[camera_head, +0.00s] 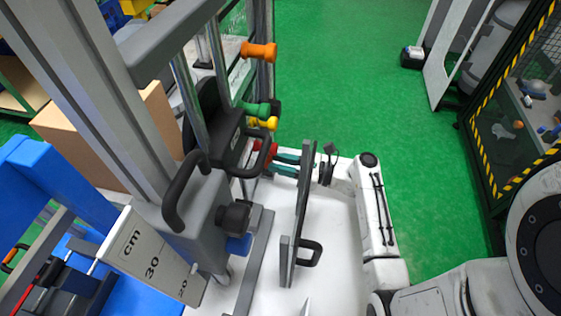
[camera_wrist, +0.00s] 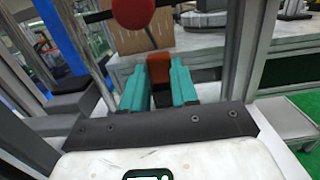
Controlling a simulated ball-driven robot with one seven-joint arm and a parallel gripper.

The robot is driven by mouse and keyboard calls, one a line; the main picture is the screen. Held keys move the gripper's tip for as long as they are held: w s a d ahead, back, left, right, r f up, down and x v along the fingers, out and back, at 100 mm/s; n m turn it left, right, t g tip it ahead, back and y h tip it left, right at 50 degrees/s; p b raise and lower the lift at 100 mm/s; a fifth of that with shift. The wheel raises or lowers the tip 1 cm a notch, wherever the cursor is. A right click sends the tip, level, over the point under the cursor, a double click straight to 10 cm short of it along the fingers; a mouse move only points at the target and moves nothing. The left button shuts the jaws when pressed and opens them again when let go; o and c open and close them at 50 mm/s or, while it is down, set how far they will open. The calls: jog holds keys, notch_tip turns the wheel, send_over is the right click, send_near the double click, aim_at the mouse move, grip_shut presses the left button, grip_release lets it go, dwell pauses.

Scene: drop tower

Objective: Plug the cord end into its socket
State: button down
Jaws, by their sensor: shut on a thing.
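My gripper (camera_head: 284,163) reaches in from the right toward the drop tower, with its two teal fingers pointing left. In the wrist view my gripper (camera_wrist: 160,67) is shut on a red-brown piece (camera_wrist: 160,63) between its fingertips. This piece looks like the cord end, but I see no cord on it. In the head view a red part (camera_head: 265,146) shows at the fingertips, close to the tower; I cannot tell whether it is the held piece or a knob. I cannot make out the socket in either view.
A grey upright plate with a black handle (camera_head: 312,254) stands close in front of my gripper. A red ball (camera_wrist: 133,12) hangs above the fingers.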

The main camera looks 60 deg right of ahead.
jog(key=shift+f, duration=0.3)
dwell(0.5)
jog(key=c, duration=0.8)
grip_release()
jog(key=shift+s, duration=0.15)
jog(key=shift+r+p+v, duration=0.2)
jog(key=shift+p+v, duration=1)
jog(key=shift+v, duration=2.15)
